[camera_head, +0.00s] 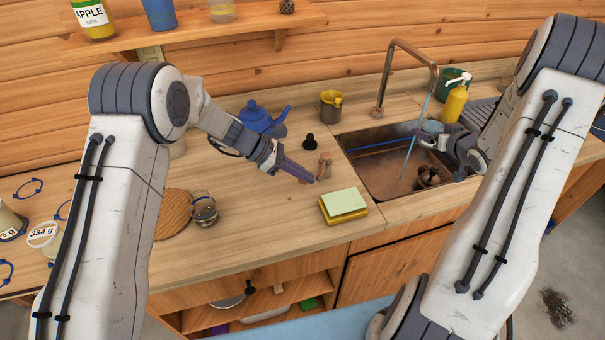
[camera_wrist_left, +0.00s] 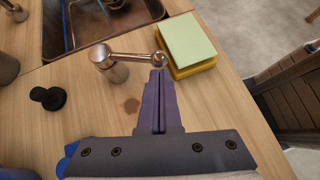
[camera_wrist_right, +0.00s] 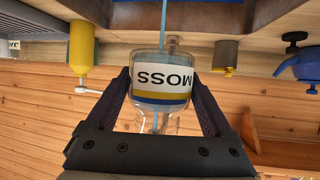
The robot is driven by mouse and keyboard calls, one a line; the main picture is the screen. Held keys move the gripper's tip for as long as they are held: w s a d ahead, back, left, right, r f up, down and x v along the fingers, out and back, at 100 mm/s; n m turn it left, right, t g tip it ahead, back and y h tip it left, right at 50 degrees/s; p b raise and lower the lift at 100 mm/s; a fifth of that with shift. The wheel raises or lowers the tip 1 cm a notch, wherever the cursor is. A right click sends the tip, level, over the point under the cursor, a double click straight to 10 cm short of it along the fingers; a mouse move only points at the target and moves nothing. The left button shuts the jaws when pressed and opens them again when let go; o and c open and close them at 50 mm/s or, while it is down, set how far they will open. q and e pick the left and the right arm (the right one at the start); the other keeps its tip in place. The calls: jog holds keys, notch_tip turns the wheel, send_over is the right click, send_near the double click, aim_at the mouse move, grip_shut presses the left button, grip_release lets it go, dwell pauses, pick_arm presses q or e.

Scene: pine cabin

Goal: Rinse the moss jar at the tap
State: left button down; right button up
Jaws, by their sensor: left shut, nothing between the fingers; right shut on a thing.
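The clear moss jar (camera_wrist_right: 160,80), labelled MOSS, is between the fingers of my right gripper (camera_wrist_right: 165,80). In the head view the jar (camera_head: 432,127) is over the sink (camera_head: 385,180), partly hidden by my right gripper (camera_head: 430,138).
A yellow-green sponge (camera_head: 343,205) lies right beside the left fingertips. A black knobbed item (camera_head: 310,142) and blue teapot (camera_head: 257,117) stand behind. A yellow bottle (camera_head: 456,103) is behind the right gripper. A glass jar (camera_head: 204,209) stands near the round wooden board (camera_head: 172,215).

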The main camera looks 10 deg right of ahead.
aim_at(440, 129)
pick_arm(q)
jog(key=shift+s+d+n+t, duration=1.1)
jog(key=shift+d+n+t, duration=0.25)
jog(key=shift+n, duration=0.35)
jog(key=shift+s+d, duration=0.4)
jog(key=shift+d, duration=0.4)
jog(key=a, duration=0.3)
jog(key=s+a, duration=0.1)
jog(key=shift+a+f, duration=0.15)
jog(key=shift+f, duration=0.1)
jog(key=s+v, duration=0.1)
jog(key=v, duration=0.8)
jog(key=shift+s, duration=0.4)
jog(key=shift+r, duration=0.2)
pick_arm(e)
jog(key=shift+r, duration=0.15)
